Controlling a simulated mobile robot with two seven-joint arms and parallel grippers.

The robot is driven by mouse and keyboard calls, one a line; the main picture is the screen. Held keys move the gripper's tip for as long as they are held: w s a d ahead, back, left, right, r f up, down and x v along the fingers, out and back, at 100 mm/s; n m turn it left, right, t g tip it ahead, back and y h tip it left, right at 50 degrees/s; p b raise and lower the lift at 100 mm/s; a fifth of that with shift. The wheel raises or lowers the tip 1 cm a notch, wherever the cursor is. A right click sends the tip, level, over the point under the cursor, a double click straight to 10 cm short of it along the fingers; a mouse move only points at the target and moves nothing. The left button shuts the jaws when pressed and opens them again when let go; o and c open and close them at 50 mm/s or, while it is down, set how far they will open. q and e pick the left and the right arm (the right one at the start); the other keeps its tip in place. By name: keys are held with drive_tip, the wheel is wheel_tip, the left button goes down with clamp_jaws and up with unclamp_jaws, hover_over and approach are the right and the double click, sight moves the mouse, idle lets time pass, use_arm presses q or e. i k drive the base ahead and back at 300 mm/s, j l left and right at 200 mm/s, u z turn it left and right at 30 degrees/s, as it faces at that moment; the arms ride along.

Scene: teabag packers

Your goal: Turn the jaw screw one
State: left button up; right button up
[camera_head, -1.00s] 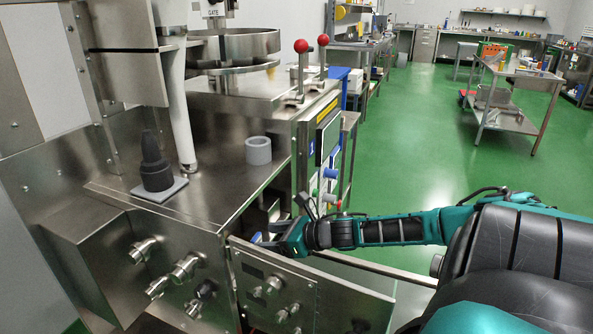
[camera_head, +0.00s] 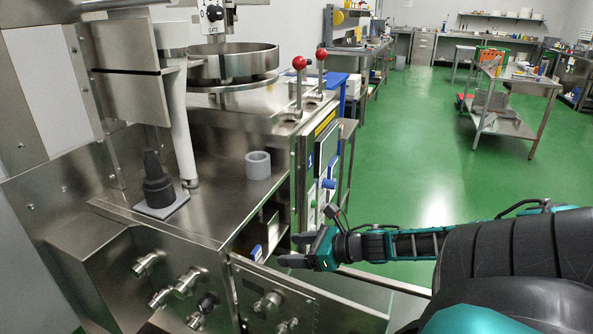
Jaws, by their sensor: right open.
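My right gripper (camera_head: 290,250) is open and empty, its dark fingers pointing left beside the open bay at the machine's right front corner. It is above the hinged front panel (camera_head: 340,318), which carries metal knobs (camera_head: 267,303). Several metal knobs (camera_head: 184,284) stick out of the machine's front face, with one black-tipped knob (camera_head: 207,303) among them. I cannot tell which part is jaw screw one. A small blue and white item (camera_head: 256,252) shows inside the bay, apart from the fingers. My left gripper is not in view.
The steel machine top (camera_head: 225,205) holds a dark stepped cone (camera_head: 155,178) on a pale plate and a grey ring (camera_head: 258,166). Red-knobbed levers (camera_head: 299,63) stand at its right rear. Green floor (camera_head: 430,150) is clear to the right; a steel trolley (camera_head: 515,130) stands farther back.

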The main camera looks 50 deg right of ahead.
sight(205, 305)
drive_tip(key=k, duration=1)
